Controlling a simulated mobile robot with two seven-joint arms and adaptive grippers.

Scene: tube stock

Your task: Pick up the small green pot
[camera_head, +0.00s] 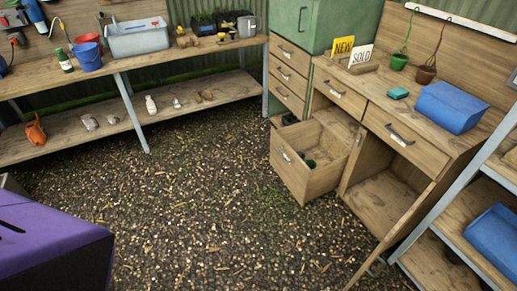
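Neither of my grippers is in view.
A workbench (150,62) with buckets and tools runs along the left. A purple and black block (45,240) fills the lower left. The gravel floor (200,190) between is clear.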

